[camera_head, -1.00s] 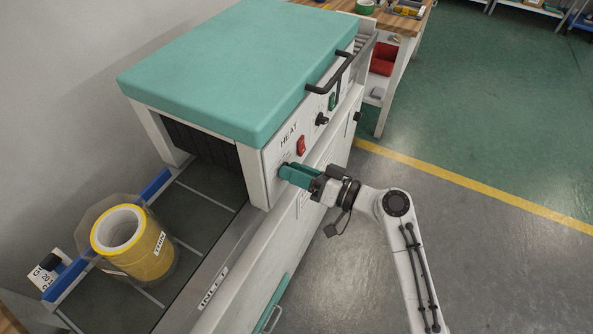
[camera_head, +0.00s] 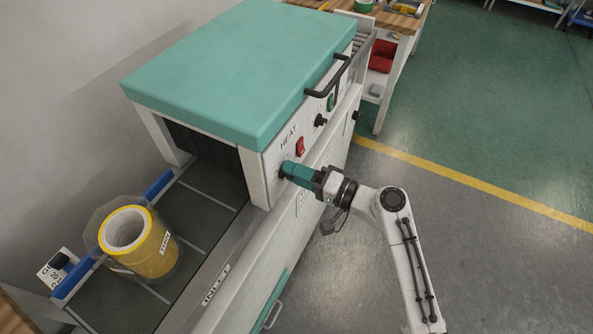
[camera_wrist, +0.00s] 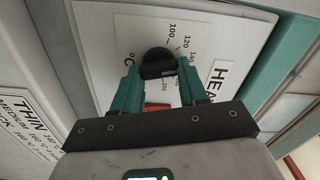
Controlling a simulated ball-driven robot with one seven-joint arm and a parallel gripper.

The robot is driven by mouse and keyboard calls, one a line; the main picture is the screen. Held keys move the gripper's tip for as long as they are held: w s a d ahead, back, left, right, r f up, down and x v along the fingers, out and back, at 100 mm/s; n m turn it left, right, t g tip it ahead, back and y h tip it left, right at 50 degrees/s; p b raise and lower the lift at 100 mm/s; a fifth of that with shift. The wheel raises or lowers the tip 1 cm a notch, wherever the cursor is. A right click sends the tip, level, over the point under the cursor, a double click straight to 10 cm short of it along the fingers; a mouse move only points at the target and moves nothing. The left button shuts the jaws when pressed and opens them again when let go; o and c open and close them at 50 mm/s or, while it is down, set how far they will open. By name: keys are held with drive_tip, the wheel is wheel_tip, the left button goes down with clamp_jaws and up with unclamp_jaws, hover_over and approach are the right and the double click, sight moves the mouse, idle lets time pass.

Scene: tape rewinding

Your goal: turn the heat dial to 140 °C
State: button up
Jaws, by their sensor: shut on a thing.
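The heat dial (camera_wrist: 157,63) is a round black knob on a white panel of the machine, seen in the wrist view. Printed numbers, with 100 and 120 legible, run around its upper right. Its pointer mark is not clear to me. My gripper (camera_head: 286,171) has teal fingers, one on each side of the dial, and is shut on it. In the head view the fingers hide the dial under the HEAT label (camera_head: 289,139). The machine (camera_head: 240,75) has a teal hood.
A red switch (camera_head: 300,146) and a black knob (camera_head: 320,120) sit farther along the panel, below a black handle (camera_head: 328,83). A yellow tape roll (camera_head: 158,256) stands on the conveyor at the inlet. The floor to the right is clear.

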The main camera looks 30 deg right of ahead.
drive_tip(key=shift+d, duration=0.1)
idle(0.3)
drive_tip(key=o, duration=1.1)
drive_tip(key=shift+c, duration=0.2)
drive_tip(key=b+v, duration=0.2)
drive_tip(key=v, duration=0.8)
drive_tip(key=shift+s+d, duration=0.2)
drive_tip(key=shift+s, duration=0.1)
drive_tip(key=shift+f, duration=0.1)
